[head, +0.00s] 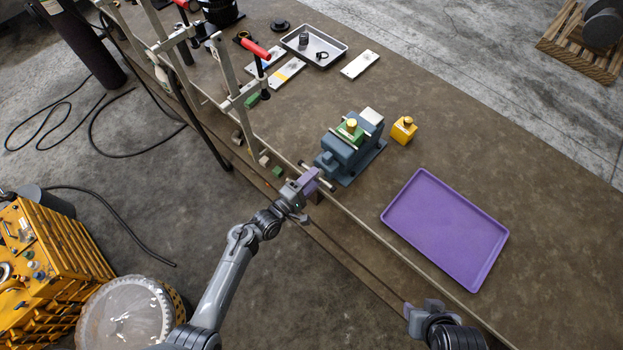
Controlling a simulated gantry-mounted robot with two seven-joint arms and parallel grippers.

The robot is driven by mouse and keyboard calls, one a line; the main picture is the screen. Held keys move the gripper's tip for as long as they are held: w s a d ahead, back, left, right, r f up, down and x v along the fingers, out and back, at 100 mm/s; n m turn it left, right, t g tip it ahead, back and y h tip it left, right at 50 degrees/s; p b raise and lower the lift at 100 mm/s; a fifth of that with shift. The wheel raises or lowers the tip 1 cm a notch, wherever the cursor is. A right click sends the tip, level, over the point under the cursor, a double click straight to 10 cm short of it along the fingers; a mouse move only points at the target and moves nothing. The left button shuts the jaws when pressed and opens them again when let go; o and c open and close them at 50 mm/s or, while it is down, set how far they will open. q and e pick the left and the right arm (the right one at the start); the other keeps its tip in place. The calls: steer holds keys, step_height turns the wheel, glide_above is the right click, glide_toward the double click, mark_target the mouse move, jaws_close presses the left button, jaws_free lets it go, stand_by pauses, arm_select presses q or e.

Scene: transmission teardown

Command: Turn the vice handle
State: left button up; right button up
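The blue-grey vice (350,148) is fixed on the brown workbench, with a green and brass-coloured part (350,129) in its top. Its handle, a thin pale bar (327,184), shows at the vice's front end, facing the bench's near edge. My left gripper (313,181), with purple finger parts, is right at the handle and covers the bar's middle. I cannot tell whether its fingers are closed on the bar. My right gripper (418,308) is low in the view, over the bench's near edge, away from the vice; its finger state is unclear.
A purple tray (445,229) lies empty to the right of the vice. A yellow block (403,130) stands beside the vice. A rail (375,235) runs along the near edge. Clamps with red handles (255,49) and a grey tray (334,42) are farther back.

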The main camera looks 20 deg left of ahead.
arm_select(q)
steer(key=shift+o, duration=0.7)
steer(key=v, duration=1)
steer(key=shift+s+a+b, duration=0.25)
steer(key=shift+s+b, duration=0.05)
steer(key=shift+s, duration=0.05)
